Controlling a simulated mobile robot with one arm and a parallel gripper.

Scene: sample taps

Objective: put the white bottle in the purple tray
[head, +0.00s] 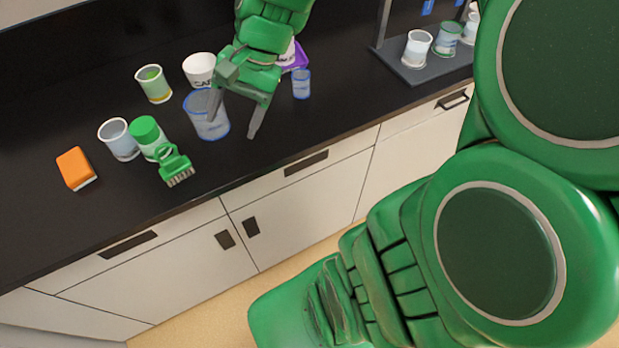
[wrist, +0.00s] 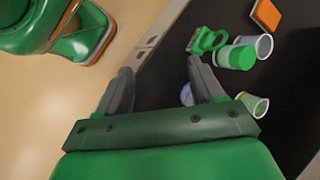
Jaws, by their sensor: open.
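A whitish bottle with a green cap (head: 146,133) stands upright on the black counter, left of my gripper. It also shows in the wrist view (wrist: 241,57), to the right of my fingers. The purple tray (head: 300,58) lies behind my gripper and is mostly hidden by it. A white item (head: 288,53) shows in or beside the tray, too covered to identify. My gripper (head: 233,121) is open and empty above the counter near its front edge; its spread fingers show in the wrist view (wrist: 159,66). The left finger overlaps a blue-rimmed clear cup (head: 208,122) in the head view; contact cannot be told.
A green brush (head: 175,166) and a clear cup (head: 119,139) stand close around the bottle. An orange sponge (head: 75,168) lies further left. A green cup (head: 154,84), a white lettered cup (head: 199,70) and a small blue-rimmed cup (head: 301,84) stand nearby. A grey rack (head: 399,66) holds cups.

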